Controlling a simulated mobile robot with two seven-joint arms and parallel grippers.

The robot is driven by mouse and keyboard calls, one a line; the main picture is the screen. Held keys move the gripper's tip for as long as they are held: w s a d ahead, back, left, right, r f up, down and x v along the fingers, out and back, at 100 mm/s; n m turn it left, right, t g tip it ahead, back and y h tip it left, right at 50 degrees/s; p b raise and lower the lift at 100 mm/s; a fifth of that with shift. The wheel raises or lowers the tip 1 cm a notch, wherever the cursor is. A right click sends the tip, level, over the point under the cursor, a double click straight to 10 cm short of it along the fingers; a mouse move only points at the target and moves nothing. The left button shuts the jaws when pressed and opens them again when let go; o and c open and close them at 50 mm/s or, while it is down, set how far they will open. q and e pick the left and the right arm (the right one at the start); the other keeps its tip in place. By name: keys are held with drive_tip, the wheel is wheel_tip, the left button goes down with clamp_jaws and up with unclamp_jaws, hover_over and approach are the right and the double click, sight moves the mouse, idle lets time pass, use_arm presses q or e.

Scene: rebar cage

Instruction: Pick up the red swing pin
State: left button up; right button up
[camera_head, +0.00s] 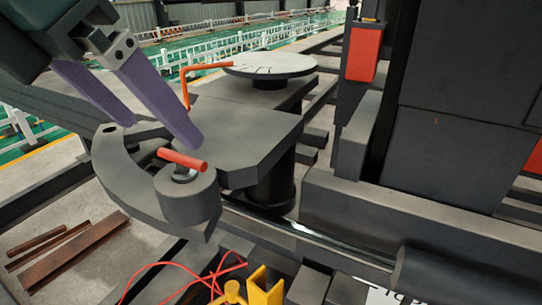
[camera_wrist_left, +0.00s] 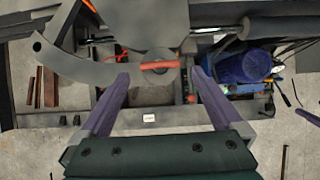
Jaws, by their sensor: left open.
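The red swing pin (camera_head: 183,160) shows as a short red crossbar on top of a round grey boss (camera_head: 190,201) at the end of a curved grey swing arm (camera_head: 124,169). In the left wrist view the pin (camera_wrist_left: 160,65) lies crosswise between the finger tips. My left gripper (camera_head: 152,136) has two purple fingers spread apart, with nothing held. It is over the pin; one finger tip appears close to the bar in the head view, but I cannot tell if it touches. A purple piece at the right edge of the wrist view looks like a finger of my right gripper (camera_wrist_left: 308,117).
An orange bent rod (camera_head: 186,84) stands behind, beside a round plate (camera_head: 270,65) and a grey platform (camera_head: 240,129). A yellow bracket (camera_head: 264,289) and thin red cables are in front. A large dark machine body (camera_head: 462,100) stands at right. Rusty bars (camera_head: 75,249) lie on the floor.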

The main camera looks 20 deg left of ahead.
sight(178, 156)
use_arm(q)
drive_tip(key=shift+w+f+p, duration=0.15)
drive_tip(key=shift+f+p, duration=0.15)
drive_tip(key=shift+f, duration=0.1)
drive_tip(key=p+x, duration=0.1)
drive_tip(key=x, duration=0.3)
drive_tip(key=shift+f, duration=0.15)
drive_tip(key=shift+c, duration=0.4)
clamp_jaws()
